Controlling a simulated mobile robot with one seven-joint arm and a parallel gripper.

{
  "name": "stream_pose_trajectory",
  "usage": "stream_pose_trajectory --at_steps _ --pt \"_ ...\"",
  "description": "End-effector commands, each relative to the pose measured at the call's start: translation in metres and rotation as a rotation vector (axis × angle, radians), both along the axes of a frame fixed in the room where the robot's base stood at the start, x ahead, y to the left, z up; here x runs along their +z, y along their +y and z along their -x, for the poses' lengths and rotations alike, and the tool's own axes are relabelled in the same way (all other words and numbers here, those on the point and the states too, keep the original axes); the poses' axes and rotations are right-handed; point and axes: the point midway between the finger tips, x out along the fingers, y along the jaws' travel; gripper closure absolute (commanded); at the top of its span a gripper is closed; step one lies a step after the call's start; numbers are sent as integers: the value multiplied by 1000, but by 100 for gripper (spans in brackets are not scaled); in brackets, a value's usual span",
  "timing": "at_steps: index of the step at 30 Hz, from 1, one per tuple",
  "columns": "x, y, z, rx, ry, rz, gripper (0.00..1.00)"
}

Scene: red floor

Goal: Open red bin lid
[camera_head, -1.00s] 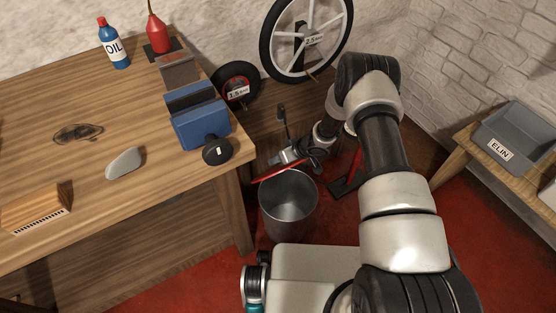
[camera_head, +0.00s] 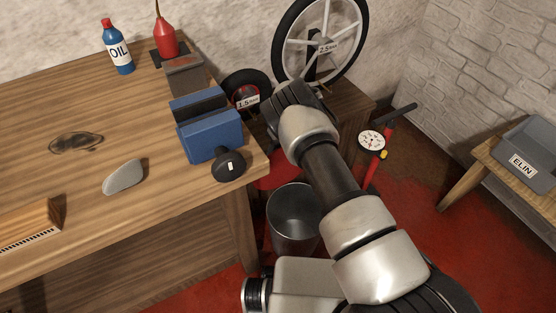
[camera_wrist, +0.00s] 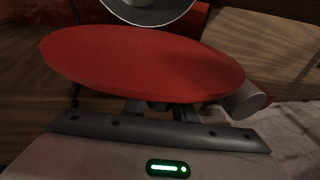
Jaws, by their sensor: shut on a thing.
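The bin (camera_head: 294,222) is a grey metal bucket on the floor, just right of the workbench. Its open mouth shows in the head view, and part of its rim shows at the top of the wrist view (camera_wrist: 150,14). The red lid (camera_head: 281,172) is raised at the back of the bin, partly hidden by the bench corner and my arm. In the wrist view the round lid (camera_wrist: 140,62) fills the middle. My gripper (camera_wrist: 158,104) is shut at the lid's near edge, its fingertips partly hidden under the lid. The head view hides the gripper.
The wooden workbench (camera_head: 150,215) stands close on the left, with a blue vise (camera_head: 208,133) at its corner. A wheel (camera_head: 322,45) stands behind my arm, and a red floor pump with a gauge (camera_head: 372,142) stands to the right.

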Motion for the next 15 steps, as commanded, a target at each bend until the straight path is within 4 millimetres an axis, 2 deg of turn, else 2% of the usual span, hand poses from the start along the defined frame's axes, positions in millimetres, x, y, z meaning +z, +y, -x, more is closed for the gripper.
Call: stream_pose_trajectory --at_steps 1,15 --pt "-9 1 0 6 17 13 100" --pt "-9 8 -10 1 93 57 100"
